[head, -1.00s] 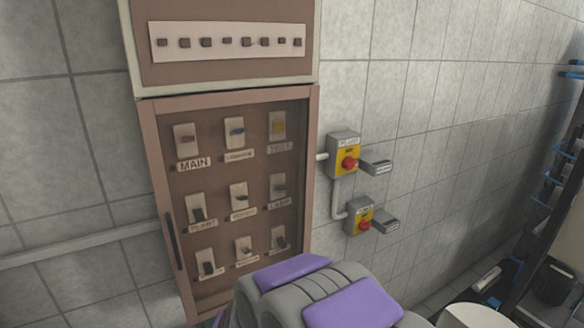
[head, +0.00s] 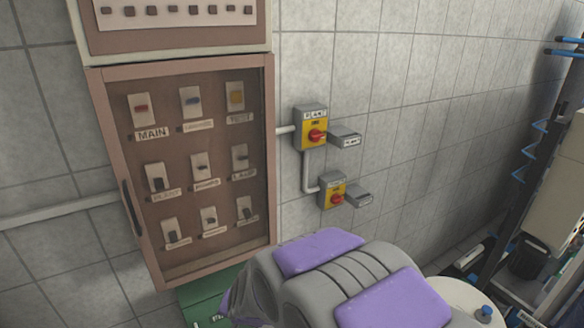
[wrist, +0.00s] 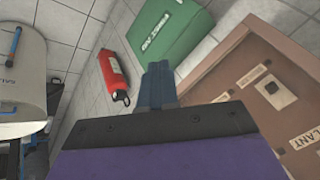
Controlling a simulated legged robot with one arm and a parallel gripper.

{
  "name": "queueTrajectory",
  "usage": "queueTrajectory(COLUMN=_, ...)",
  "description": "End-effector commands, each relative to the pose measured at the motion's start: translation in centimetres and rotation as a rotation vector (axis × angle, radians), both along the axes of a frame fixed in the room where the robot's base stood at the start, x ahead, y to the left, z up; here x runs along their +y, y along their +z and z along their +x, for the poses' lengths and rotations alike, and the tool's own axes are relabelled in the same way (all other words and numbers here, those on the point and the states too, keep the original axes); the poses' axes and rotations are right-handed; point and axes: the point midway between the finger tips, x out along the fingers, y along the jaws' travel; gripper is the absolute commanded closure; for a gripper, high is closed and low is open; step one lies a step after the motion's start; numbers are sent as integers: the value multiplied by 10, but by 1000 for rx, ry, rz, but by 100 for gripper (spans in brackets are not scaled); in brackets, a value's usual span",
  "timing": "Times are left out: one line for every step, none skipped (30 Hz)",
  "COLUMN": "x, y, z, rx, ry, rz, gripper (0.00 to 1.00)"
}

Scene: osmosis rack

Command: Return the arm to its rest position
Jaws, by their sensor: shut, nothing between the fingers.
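My gripper (wrist: 158,82) shows in the wrist view as blue-grey fingers closed together, with nothing between them. In the head view my purple and grey arm (head: 340,280) is folded low in the centre, in front of the wall. The gripper's fingers are hidden there.
The cabinet (head: 200,170) with labelled switches hangs on the left. Two yellow boxes with red knobs, the upper (head: 312,128) and the lower (head: 333,193), are right of it. A red extinguisher (wrist: 113,77) is on the wall. A rack (head: 540,170) with blue pipes stands at right.

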Motion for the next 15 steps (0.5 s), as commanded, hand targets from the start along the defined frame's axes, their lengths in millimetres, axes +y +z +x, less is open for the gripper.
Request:
queueTrajectory(x=-11, y=0, z=-3, rx=7, ry=7, rz=0, gripper=100)
queueTrajectory(x=-18, y=1, z=-7, rx=17, ry=16, rz=-2, gripper=100)
queueTrajectory(x=-27, y=0, z=-12, rx=31, ry=27, rz=-6, gripper=100)
queueTrajectory(x=-34, y=0, z=-16, rx=40, ry=36, rz=-11, gripper=100)
queueTrajectory(x=-41, y=0, z=-21, rx=51, ry=47, rz=-17, gripper=100)
queueTrajectory(x=-51, y=0, z=-28, rx=67, ry=60, rz=-25, gripper=100)
queueTrajectory(x=-59, y=-1, z=-34, rx=80, ry=71, rz=-35, gripper=100)
queueTrajectory(x=-68, y=-2, z=-42, rx=98, ry=83, rz=-45, gripper=100)
queueTrajectory(x=-79, y=-3, z=-51, rx=115, ry=101, rz=-62, gripper=100)
queueTrajectory(x=-89, y=-5, z=-61, rx=135, ry=114, rz=-75, gripper=100)
queueTrajectory(x=-98, y=-7, z=-69, rx=152, ry=125, rz=-92, gripper=100)
queueTrajectory(x=-110, y=-9, z=-82, rx=178, ry=141, rz=-113, gripper=100)
queueTrajectory(x=-119, y=-10, z=-92, rx=194, ry=151, rz=-129, gripper=100)
queueTrajectory(x=-129, y=-12, z=-102, rx=216, ry=162, rz=-145, gripper=100)
queueTrajectory(x=-142, y=-14, z=-116, rx=243, ry=173, rz=-167, gripper=100)
